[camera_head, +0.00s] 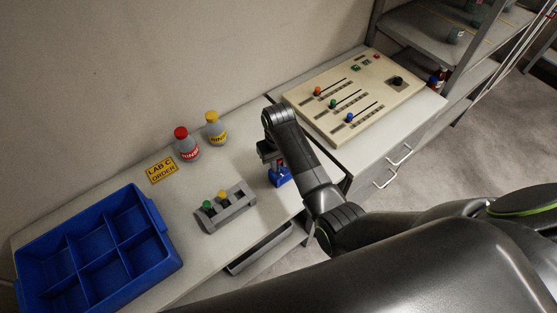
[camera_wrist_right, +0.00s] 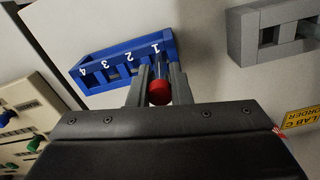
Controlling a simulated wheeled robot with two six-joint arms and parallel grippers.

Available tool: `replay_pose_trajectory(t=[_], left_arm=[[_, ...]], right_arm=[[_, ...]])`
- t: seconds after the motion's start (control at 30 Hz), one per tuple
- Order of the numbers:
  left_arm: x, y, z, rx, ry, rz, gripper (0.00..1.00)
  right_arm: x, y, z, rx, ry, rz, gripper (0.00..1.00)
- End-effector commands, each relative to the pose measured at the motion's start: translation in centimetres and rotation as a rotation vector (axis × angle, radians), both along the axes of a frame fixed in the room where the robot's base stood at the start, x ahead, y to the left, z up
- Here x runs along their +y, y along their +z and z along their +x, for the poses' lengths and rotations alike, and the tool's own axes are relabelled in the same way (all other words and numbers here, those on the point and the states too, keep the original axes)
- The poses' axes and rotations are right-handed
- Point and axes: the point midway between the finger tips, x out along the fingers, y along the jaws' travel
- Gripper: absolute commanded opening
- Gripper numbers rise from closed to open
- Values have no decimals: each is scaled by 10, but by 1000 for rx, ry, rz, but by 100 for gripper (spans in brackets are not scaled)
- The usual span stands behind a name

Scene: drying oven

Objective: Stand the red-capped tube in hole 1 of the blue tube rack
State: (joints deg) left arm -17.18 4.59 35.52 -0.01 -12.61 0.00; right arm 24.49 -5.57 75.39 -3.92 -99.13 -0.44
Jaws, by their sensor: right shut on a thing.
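The blue tube rack (camera_wrist_right: 118,62) shows numbers 1 to 4 in the right wrist view; in the head view only part of the rack (camera_head: 279,178) shows beneath my right gripper. My right gripper (camera_wrist_right: 159,82) is shut on the red-capped tube (camera_wrist_right: 159,92), whose red cap faces the wrist camera. The tube is at the hole 1 end of the rack, beside the number 1. Its lower end is hidden, so I cannot tell how far it sits in the hole. My left gripper is not in view.
A grey rack (camera_head: 229,210) holds a green-capped and a yellow-capped tube. A blue divided crate (camera_head: 160,232) stands at the left. Two bottles, red-capped (camera_head: 187,148) and yellow-capped (camera_head: 215,130), and a yellow sign (camera_head: 161,170) are behind. A control panel (camera_head: 375,75) is beyond my arm.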

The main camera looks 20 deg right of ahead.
Motion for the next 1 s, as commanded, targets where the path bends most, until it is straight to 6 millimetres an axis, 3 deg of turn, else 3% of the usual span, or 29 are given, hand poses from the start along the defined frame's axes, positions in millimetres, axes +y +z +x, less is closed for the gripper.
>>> replay_pose_trajectory(t=[0.5,0.53,0.7,1.0], left_arm=[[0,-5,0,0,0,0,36],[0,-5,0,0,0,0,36],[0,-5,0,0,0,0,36],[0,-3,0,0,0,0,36]], right_arm=[[0,-13,0,1,0,0,0],[0,-13,0,0,0,0,20],[0,-13,0,0,0,0,43],[0,-11,0,0,0,0,43]])
